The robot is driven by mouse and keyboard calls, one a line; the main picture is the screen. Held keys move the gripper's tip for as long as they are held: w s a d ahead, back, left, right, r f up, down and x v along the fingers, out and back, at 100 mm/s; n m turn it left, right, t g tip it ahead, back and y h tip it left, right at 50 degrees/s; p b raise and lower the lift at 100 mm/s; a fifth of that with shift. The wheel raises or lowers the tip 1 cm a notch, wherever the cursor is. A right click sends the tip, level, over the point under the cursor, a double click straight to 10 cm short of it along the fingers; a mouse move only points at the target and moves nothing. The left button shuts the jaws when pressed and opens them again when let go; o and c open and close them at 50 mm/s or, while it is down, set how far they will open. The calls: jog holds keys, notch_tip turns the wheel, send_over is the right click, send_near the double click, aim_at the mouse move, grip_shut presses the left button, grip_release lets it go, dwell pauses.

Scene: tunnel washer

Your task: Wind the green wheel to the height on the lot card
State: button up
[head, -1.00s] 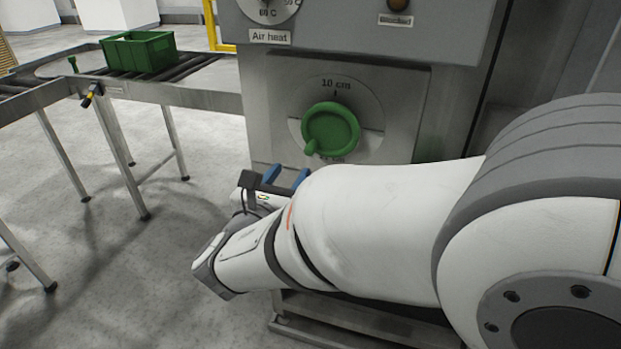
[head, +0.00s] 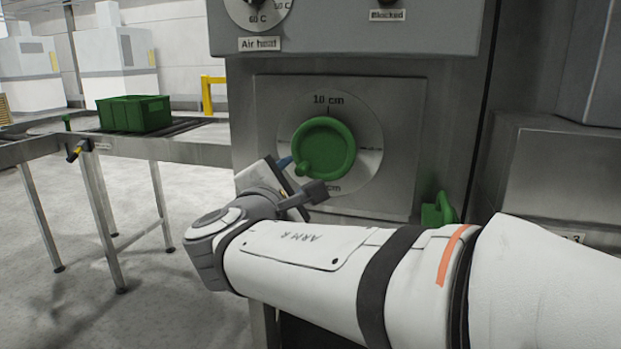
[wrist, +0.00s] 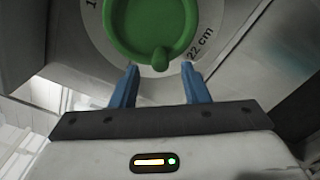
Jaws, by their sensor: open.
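The green wheel (head: 324,147) sits on a round dial plate on the grey machine front, with "10 cm" printed above it. Its knob (head: 303,168) points to the lower left in the head view. The wheel (wrist: 150,25) also fills the top of the wrist view, with a "22 cm" mark beside it. My gripper (wrist: 158,68) is open and empty, its two blue fingers either side of the knob's (wrist: 160,57) line and just short of it. In the head view my wrist hides the lower part of the dial. I see no lot card that I can make out.
An "Air heat" dial (head: 258,10) and a "Blocked" label (head: 387,15) are above the wheel. A small green part (head: 438,210) sticks out at the lower right. A green crate (head: 134,114) stands on the roller conveyor (head: 185,148) at left.

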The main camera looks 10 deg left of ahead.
aim_at(298, 173)
jog(key=shift+w+d, duration=0.15)
jog(key=shift+w, duration=1.8)
grip_shut()
